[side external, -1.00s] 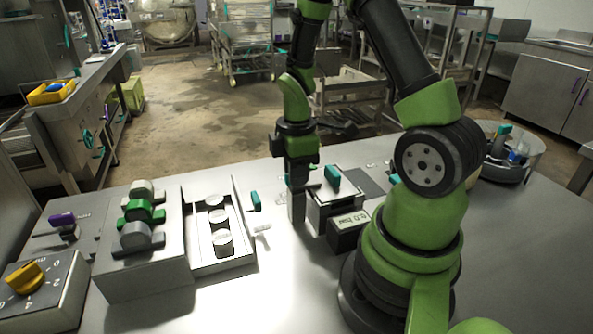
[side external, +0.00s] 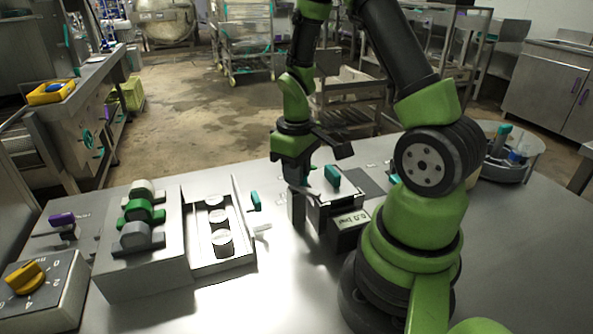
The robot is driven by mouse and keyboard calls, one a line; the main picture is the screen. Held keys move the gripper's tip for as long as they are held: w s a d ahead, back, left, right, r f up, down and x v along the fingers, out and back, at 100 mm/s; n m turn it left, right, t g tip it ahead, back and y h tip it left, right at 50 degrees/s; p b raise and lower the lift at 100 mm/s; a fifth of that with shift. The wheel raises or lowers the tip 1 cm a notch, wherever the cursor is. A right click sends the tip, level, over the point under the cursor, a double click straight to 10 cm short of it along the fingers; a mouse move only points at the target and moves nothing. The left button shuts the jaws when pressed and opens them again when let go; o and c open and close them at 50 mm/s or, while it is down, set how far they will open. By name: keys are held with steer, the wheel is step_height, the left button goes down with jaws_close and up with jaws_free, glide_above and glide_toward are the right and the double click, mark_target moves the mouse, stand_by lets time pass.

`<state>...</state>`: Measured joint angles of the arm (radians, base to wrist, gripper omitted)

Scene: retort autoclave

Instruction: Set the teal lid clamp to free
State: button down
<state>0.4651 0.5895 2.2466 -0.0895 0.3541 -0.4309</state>
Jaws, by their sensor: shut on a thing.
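My gripper (side external: 303,176) points down over the table, just left of a grey box with a display. It is shut on a small teal piece, the teal lid clamp (side external: 303,181), which stands over a grey upright block. Most of the clamp is hidden by the fingers, so its exact angle cannot be told. A second teal handle (side external: 332,176) stands upright on top of the grey box (side external: 335,198), right of my gripper and apart from it.
A display (side external: 350,220) reads about 0.0 bar. Left of the gripper are a small teal lever (side external: 255,200), an open tray (side external: 222,262) with white round pieces, a block with green and grey knobs (side external: 140,237) and a yellow dial (side external: 25,278). A round bin (side external: 530,170) stands at right.

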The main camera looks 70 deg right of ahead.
steer(key=m, duration=0.3)
steer(key=shift+m, duration=2.2)
steer(key=c, duration=1.1)
jaws_free()
steer(key=shift+r, duration=0.1)
step_height(320, 180, up, 10)
